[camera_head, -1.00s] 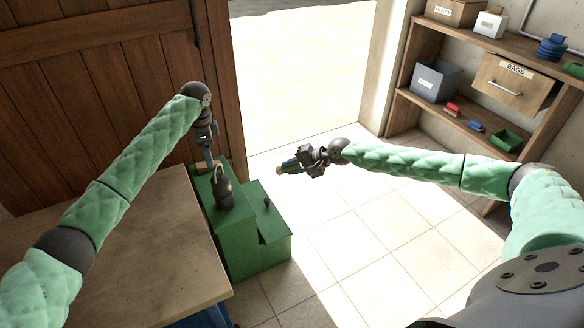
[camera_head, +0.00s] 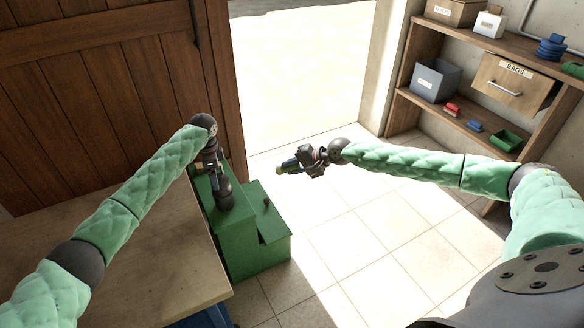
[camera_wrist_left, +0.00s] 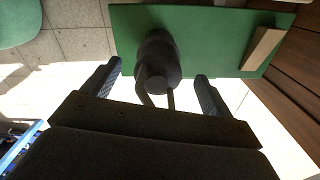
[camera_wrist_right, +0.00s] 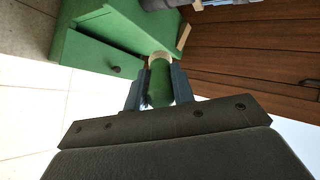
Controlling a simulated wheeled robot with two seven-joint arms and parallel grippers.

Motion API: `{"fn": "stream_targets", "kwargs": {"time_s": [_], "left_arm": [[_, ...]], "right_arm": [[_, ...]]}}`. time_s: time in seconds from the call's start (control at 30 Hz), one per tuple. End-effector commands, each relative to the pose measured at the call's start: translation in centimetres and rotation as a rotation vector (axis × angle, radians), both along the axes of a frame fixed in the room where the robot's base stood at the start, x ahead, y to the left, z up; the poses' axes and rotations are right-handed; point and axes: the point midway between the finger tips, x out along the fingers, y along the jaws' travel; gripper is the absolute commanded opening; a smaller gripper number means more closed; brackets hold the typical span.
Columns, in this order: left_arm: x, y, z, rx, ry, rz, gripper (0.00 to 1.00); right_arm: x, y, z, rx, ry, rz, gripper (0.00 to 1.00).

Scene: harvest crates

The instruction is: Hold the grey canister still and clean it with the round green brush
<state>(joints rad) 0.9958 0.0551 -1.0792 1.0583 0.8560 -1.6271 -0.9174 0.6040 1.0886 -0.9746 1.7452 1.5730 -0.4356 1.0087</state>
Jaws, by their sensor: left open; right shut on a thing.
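The dark grey canister (camera_head: 225,198) stands on top of the green cabinet; its upper part is hidden by my left gripper (camera_head: 214,172) in the head view. In the left wrist view the canister (camera_wrist_left: 158,60) and its thin handle lie between the two spread fingers of my left gripper (camera_wrist_left: 158,72), with a gap on each side. My right gripper (camera_head: 303,160) is shut on the round green brush (camera_wrist_right: 159,85), held in the air right of the cabinet. The brush's pale bristle end (camera_wrist_right: 160,57) points away from the gripper.
The green cabinet (camera_head: 262,250) has a lower step with a dark knob. A pale wooden block (camera_wrist_left: 263,48) lies on its top. A wooden table (camera_head: 120,260) stands at left, a wooden door behind. Shelves (camera_head: 450,118) with bins are at right. The tiled floor between is clear.

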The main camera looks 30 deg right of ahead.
Motion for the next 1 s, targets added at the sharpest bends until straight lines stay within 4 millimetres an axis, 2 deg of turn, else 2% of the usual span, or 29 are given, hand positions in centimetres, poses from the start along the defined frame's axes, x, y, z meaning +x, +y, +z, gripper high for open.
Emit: {"fn": "stream_targets", "kwargs": {"time_s": [0.2, 0.57, 0.9, 0.97, 1.0], "left_arm": [[0.0, 0.0, -1.3, 0.000, 0.000, 0.001, 0.86], [0.0, 0.0, -1.6, 0.000, 0.000, 0.001, 0.86], [0.0, 0.0, -1.5, 0.000, 0.000, 0.001, 0.19], [0.0, 0.0, -1.5, 0.000, 0.000, 0.001, 0.07], [0.0, 0.0, -1.5, 0.000, 0.000, 0.001, 0.06]], "right_arm": [[0.0, 0.0, 0.0, 0.000, 0.000, 0.000, 0.02], [0.0, 0.0, 0.0, 0.000, 0.000, 0.000, 0.02], [0.0, 0.0, 0.0, 0.000, 0.000, 0.000, 0.02], [0.0, 0.0, 0.0, 0.000, 0.000, 0.000, 0.02], [0.0, 0.0, 0.0, 0.000, 0.000, 0.000, 0.02]]}}
